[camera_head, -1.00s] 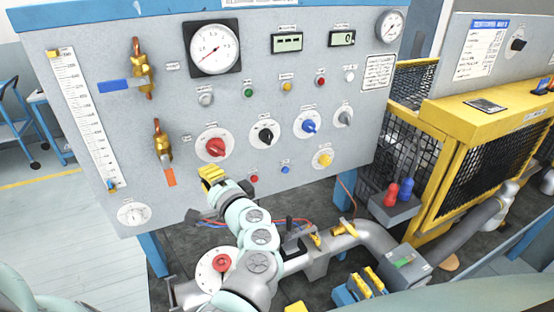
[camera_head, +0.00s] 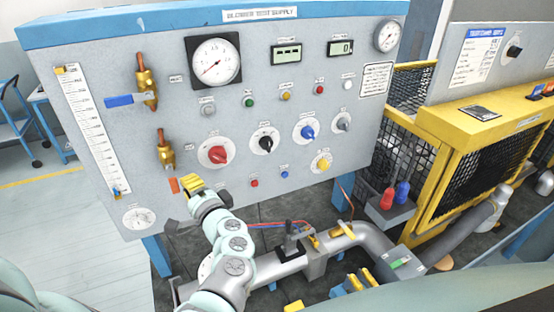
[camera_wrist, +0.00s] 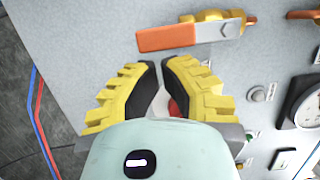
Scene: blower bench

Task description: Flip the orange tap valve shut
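The orange tap valve has a brass body (camera_head: 166,153) on the lower left of the grey panel. Its orange lever (camera_head: 174,185) hangs down from the body. In the wrist view the lever (camera_wrist: 166,38) lies just beyond my fingertips, with the brass body (camera_wrist: 215,24) to its right. My gripper (camera_head: 191,186) has yellow fingers and is just right of the lever's lower end in the head view. In the wrist view my gripper (camera_wrist: 160,66) is partly open, with an empty gap between the fingertips. No contact with the lever is visible.
A blue-levered brass valve (camera_head: 147,85) sits above, its lever pointing left. A red knob (camera_head: 216,154) is to the right of the orange valve. A scale strip (camera_head: 92,130) and small dial (camera_head: 139,218) are left. Pipes (camera_head: 285,266) run below the panel.

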